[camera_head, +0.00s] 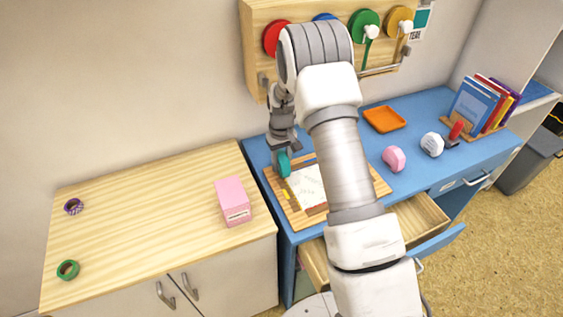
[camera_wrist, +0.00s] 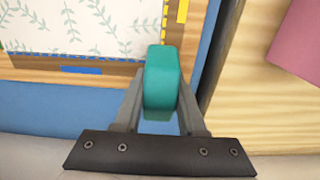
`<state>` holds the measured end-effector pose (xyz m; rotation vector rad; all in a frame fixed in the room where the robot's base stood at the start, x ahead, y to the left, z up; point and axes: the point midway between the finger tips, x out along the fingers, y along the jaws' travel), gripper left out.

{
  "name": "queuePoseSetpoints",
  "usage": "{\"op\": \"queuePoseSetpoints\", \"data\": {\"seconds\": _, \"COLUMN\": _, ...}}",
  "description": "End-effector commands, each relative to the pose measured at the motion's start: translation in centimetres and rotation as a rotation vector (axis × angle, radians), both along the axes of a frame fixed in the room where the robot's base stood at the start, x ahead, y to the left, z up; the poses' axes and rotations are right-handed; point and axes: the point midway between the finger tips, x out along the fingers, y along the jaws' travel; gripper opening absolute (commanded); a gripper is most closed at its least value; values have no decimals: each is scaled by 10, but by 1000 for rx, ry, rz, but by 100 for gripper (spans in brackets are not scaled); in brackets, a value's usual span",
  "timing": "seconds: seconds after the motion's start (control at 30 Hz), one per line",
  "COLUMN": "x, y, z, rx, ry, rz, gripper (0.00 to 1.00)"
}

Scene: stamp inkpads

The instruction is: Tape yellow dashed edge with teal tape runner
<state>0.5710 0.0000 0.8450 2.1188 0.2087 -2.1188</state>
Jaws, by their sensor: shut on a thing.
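My gripper (camera_wrist: 161,108) is shut on the teal tape runner (camera_wrist: 161,80), which stands out from between the two fingers in the wrist view. In the head view the teal tape runner (camera_head: 284,163) is at the back left corner of the wooden board (camera_head: 284,205). I cannot tell whether it touches the board. A patterned white sheet (camera_head: 308,183) lies on the board. A short yellow strip (camera_head: 286,195) is by the sheet's left edge, and it also shows in the wrist view (camera_wrist: 183,11). Dashed lines run along the sheet's edges; my arm hides part of the board.
A pink box (camera_head: 232,201) stands on the wooden cabinet at left, with purple (camera_head: 73,206) and green (camera_head: 67,270) rolls. Pink (camera_head: 394,158) and white (camera_head: 432,144) dispensers and an orange tray (camera_head: 384,119) sit on the blue desk. A drawer (camera_head: 424,217) is open.

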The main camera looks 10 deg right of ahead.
Motion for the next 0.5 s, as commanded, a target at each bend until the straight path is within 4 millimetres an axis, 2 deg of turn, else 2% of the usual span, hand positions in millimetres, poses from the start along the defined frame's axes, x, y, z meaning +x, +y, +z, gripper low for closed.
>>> {"op": "queuePoseSetpoints", "data": {"seconds": 0.5, "x": 0, "y": 0, "z": -9, "rx": 0, "ry": 0, "rz": 0, "gripper": 0}}
